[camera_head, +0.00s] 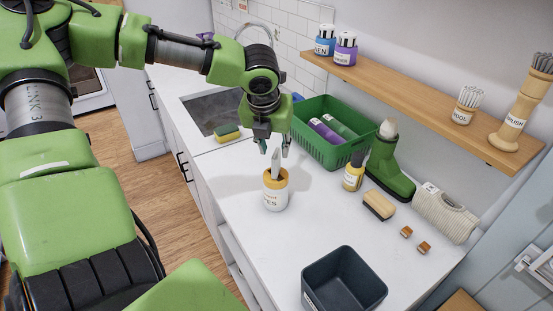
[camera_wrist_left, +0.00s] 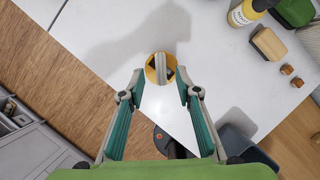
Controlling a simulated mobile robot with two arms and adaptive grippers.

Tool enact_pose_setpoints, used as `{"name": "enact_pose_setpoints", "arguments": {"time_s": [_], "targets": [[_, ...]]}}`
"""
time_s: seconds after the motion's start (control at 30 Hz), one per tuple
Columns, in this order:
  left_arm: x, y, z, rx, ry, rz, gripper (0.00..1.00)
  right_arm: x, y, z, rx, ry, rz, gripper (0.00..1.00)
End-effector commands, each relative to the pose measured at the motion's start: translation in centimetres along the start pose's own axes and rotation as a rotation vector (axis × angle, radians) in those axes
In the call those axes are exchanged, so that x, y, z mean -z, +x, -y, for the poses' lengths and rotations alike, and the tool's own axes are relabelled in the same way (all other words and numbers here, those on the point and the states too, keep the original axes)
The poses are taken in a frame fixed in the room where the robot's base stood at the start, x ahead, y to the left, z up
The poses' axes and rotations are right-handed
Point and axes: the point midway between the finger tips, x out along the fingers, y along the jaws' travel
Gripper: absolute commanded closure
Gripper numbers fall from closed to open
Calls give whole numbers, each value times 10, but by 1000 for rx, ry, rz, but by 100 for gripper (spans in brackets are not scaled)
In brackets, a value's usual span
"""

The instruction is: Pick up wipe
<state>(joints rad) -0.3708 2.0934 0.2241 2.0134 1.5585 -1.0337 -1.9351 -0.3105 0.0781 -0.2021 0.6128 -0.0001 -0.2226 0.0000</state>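A white wipes canister with a yellow lid (camera_head: 275,192) stands upright on the white counter. A pale wipe (camera_head: 276,163) sticks up out of its lid. My left gripper (camera_head: 275,150) points down just above the canister, with its fingers spread. In the left wrist view, the canister's yellow lid (camera_wrist_left: 152,73) and the wipe (camera_wrist_left: 161,66) appear between the two open fingertips (camera_wrist_left: 160,80). The fingers look apart from the wipe, with a gap on each side. My right gripper is not in view.
A green basket with bottles (camera_head: 312,148), a yellow-labelled bottle (camera_head: 353,174), a brush (camera_head: 379,204) and a dark bin (camera_head: 340,290) stand on the counter. A sink with a sponge (camera_head: 227,132) lies behind. A wooden shelf (camera_head: 420,112) runs along the wall.

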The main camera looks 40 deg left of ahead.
Motion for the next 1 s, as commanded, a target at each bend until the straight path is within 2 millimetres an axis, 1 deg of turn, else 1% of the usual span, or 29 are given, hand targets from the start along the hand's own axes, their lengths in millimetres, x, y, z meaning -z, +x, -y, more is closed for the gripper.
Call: {"name": "enact_pose_setpoints", "arguments": {"time_s": [0.1,0.23,0.5,0.6,0.9,0.97,1.0], "targets": [[0,5,0,0,1,0,69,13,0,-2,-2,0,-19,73],[1,14,0,-2,2,-2,69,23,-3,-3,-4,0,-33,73],[4,47,1,-2,1,-2,69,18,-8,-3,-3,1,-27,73],[3,54,1,0,2,1,69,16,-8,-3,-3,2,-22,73],[3,56,2,1,2,2,69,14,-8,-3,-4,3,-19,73],[3,56,2,1,2,2,85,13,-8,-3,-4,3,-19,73],[3,56,2,1,2,2,95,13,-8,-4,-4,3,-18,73]]}}
